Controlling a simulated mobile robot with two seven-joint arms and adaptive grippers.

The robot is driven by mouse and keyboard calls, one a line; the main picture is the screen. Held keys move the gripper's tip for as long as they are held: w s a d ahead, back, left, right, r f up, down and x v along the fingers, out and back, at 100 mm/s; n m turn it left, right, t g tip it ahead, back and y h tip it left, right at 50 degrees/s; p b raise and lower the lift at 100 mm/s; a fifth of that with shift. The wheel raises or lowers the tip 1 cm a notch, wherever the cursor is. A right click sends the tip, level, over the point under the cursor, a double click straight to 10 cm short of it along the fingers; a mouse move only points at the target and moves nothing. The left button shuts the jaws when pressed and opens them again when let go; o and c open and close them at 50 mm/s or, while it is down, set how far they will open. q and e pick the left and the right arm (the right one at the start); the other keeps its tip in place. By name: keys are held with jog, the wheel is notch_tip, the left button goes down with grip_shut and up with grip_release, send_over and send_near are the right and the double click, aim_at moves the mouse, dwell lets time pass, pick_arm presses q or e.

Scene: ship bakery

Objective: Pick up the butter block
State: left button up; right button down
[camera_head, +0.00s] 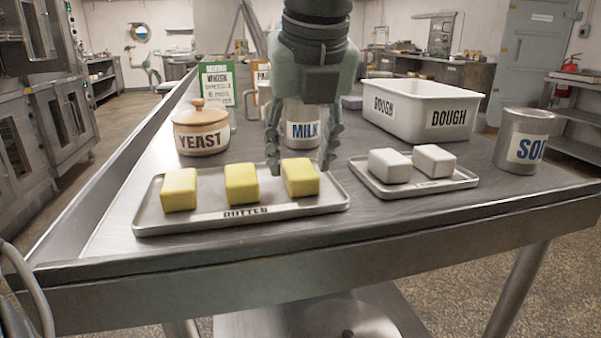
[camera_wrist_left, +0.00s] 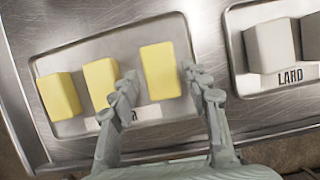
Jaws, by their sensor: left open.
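Three yellow butter blocks sit in a row on a metal tray labelled butter (camera_head: 335,200): a left block (camera_head: 179,190), a middle block (camera_head: 242,184) and a right block (camera_head: 300,177). My left gripper (camera_head: 301,168) is open and points down over the right block, its fingers on either side of it in the head view. In the left wrist view the right block (camera_wrist_left: 160,72) lies between and beyond the open fingertips (camera_wrist_left: 160,80). I cannot tell whether the fingers touch it. My right gripper is not in view.
A second tray (camera_head: 425,187) with two white lard blocks stands close on the right. Behind are a yeast jar (camera_head: 202,130), a milk container (camera_head: 303,130) and a white dough tub (camera_head: 415,112). A metal can (camera_head: 522,135) stands far right. The table's front strip is clear.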

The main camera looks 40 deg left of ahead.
pick_arm(q)
jog(key=shift+x, duration=1.1)
jog(key=c, duration=1)
jog(key=shift+o, duration=0.2)
jog(key=shift+r, duration=0.1)
